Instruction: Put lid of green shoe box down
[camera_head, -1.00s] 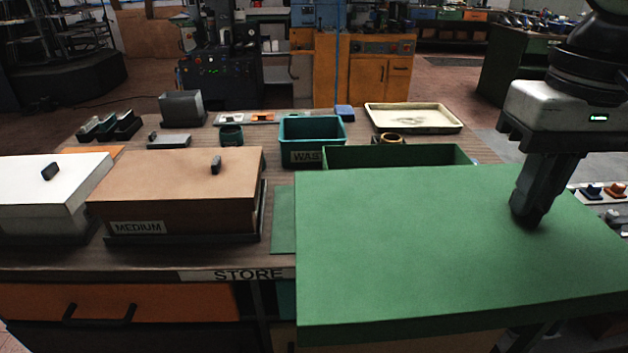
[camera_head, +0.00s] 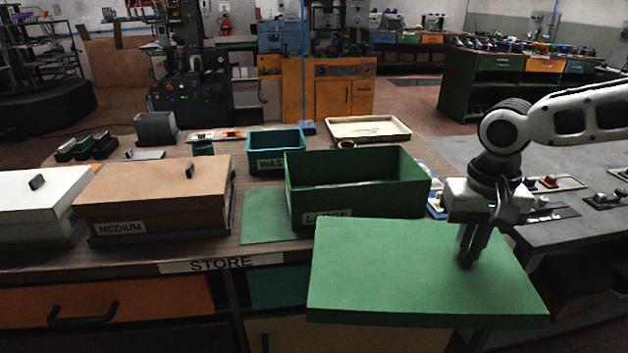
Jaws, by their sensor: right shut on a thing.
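The green shoe box lid (camera_head: 400,270) is held level in the air at the front right, in front of the table's edge. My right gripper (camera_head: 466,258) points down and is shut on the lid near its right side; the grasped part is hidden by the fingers. The green shoe box (camera_head: 357,207) stands open on the table behind the lid, with a label reading "LARGE" partly covered by the lid. My left gripper is not in view.
A flat green mat (camera_head: 262,215) lies left of the box. A brown MEDIUM box (camera_head: 150,200) and a white box (camera_head: 35,205) stand lidded at left. A teal WASTE bin (camera_head: 275,150) and a cream tray (camera_head: 368,130) are behind. A grey bench (camera_head: 590,240) stands at right.

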